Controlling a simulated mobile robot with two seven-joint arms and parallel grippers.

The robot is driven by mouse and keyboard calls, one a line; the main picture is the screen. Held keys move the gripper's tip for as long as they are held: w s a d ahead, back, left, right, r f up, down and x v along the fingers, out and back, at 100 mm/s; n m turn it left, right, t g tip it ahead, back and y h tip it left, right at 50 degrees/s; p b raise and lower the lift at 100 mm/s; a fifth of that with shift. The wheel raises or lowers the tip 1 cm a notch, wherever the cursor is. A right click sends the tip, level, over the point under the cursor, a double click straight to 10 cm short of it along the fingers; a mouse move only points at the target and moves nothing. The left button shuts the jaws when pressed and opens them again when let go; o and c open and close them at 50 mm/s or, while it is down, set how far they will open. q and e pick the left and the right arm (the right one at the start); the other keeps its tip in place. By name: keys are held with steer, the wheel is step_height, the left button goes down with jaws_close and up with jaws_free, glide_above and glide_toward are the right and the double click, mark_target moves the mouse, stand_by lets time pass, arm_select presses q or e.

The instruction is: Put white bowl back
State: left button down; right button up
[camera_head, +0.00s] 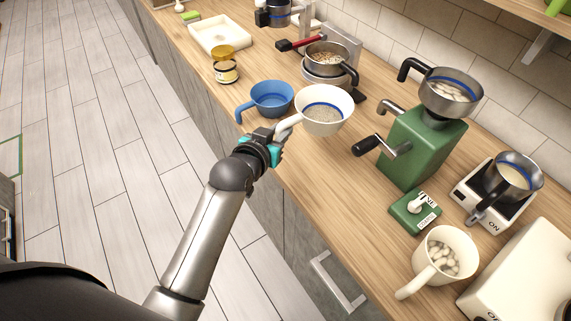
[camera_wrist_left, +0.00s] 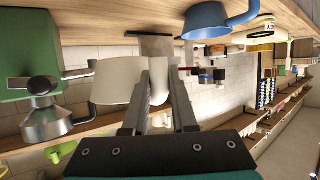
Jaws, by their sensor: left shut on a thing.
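A white bowl (camera_head: 338,127) with a side handle and a blue ring inside holds a pale grainy content. My left gripper (camera_head: 279,138) is shut on its handle at the counter's front edge. The bowl looks about upright. In the left wrist view, which is turned over, the bowl (camera_wrist_left: 116,80) and its handle (camera_wrist_left: 159,86) show between and beside the fingers (camera_wrist_left: 160,95). I cannot tell whether the bowl touches the counter. My right gripper is not in view.
A blue bowl (camera_head: 270,101) stands close left of the white one on the wooden counter (camera_head: 315,178). A pot stack (camera_head: 327,62) is behind. A green grinder (camera_head: 418,145), a scale (camera_head: 480,195) and a white mug (camera_head: 447,236) stand right. The counter's near middle is clear.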

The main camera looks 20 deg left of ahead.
arm_select(q)
step_height(320, 180, down, 9)
steer(key=shift+r+b, duration=0.1)
steer(key=shift+b, duration=0.75)
steer(key=shift+f+b, duration=0.5)
steer(key=shift+f, duration=1.35)
steer(key=c, duration=0.7)
jaws_free()
steer(key=shift+f, duration=0.15)
steer(key=shift+r, duration=0.2)
steer(key=shift+s, duration=0.35)
steer(key=p+v, duration=0.2)
steer(key=v, duration=0.9)
steer(key=shift+s+r, duration=0.1)
steer(key=shift+s, duration=0.05)
